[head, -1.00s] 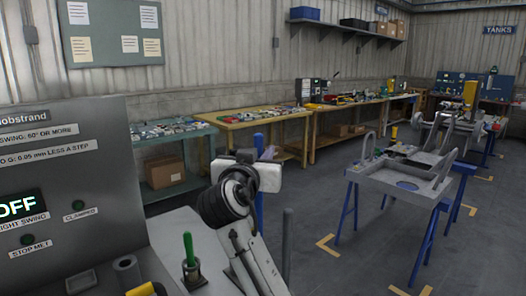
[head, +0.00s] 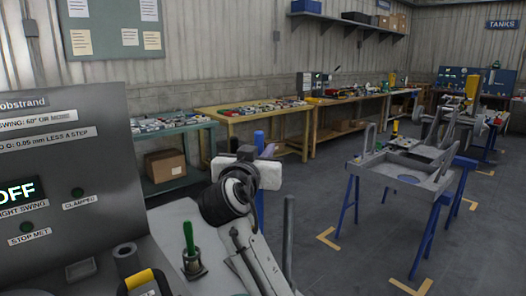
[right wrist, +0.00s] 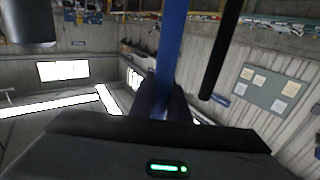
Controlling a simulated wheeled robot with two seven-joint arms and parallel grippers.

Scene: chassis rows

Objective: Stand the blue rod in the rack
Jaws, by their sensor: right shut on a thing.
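The blue rod (head: 259,140) is upright in the head view. Its top sticks up above my right gripper (head: 262,154), and more of it shows below the white gripper body. The right gripper is shut on the rod, in the air beyond the grey bench edge. In the right wrist view the blue rod (right wrist: 171,45) runs up the picture from between the dark fingers (right wrist: 162,97). The rod's lower end is hidden or cannot be made out. I cannot make out a rack for certain. My left gripper is not in view.
A grey panel (head: 95,150) reading OFF stands at the left. Before it are a green-handled tool (head: 189,238), a grey cylinder (head: 126,262) and a yellow handle (head: 140,279). A grey post (head: 288,235) rises right of my arm. A grey chassis (head: 400,170) stands on blue trestles.

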